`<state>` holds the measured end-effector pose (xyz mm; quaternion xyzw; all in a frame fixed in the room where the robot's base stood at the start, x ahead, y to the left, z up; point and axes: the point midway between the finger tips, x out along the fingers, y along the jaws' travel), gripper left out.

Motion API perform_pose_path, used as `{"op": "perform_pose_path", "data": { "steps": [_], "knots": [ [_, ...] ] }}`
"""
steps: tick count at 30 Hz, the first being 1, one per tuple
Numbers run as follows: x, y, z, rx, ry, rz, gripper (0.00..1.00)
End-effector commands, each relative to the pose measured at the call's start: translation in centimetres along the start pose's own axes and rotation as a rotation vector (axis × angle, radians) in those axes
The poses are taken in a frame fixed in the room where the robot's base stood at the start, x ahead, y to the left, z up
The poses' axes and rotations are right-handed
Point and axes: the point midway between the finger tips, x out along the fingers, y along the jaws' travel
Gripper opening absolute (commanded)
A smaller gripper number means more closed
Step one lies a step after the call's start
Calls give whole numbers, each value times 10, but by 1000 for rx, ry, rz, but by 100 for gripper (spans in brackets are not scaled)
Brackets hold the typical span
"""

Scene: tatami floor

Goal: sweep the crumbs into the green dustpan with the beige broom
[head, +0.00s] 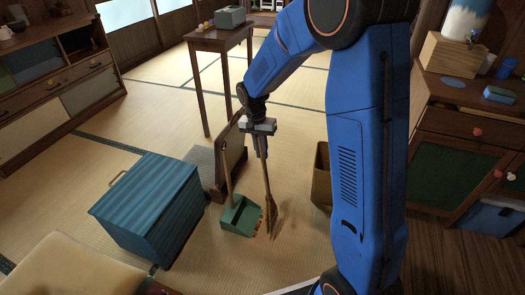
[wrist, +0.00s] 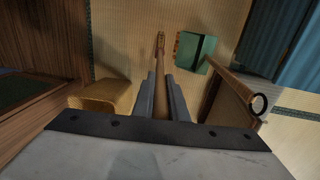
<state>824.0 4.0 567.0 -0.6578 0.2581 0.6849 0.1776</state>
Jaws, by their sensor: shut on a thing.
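My gripper (head: 262,150) is shut on the handle of the beige broom (head: 267,185), which hangs down nearly upright. The broom's brush (head: 271,222) is at or just above the tatami, to the right of the green dustpan (head: 240,217). The dustpan lies on the floor with its long handle standing up. Small brown bits, likely the crumbs (head: 258,224), show along the dustpan's right edge; I cannot tell whether they are inside. In the wrist view the broom (wrist: 159,60) runs away between the fingers, and the dustpan (wrist: 196,53) is right beside its far end.
A teal ribbed chest (head: 150,205) stands left of the dustpan. A dark board (head: 232,155) leans behind it. A tan bin (head: 321,175) stands right of the broom. A wooden table (head: 219,42) is behind, a cabinet (head: 460,130) at right.

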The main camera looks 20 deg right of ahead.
Motion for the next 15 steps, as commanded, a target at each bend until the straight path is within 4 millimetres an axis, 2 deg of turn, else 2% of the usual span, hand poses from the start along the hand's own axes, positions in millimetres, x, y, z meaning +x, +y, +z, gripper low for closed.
{"op": "perform_pose_path", "data": {
  "steps": [15],
  "knots": [
    [26, -22, 0, -1, -1, 1, 0]
  ]
}}
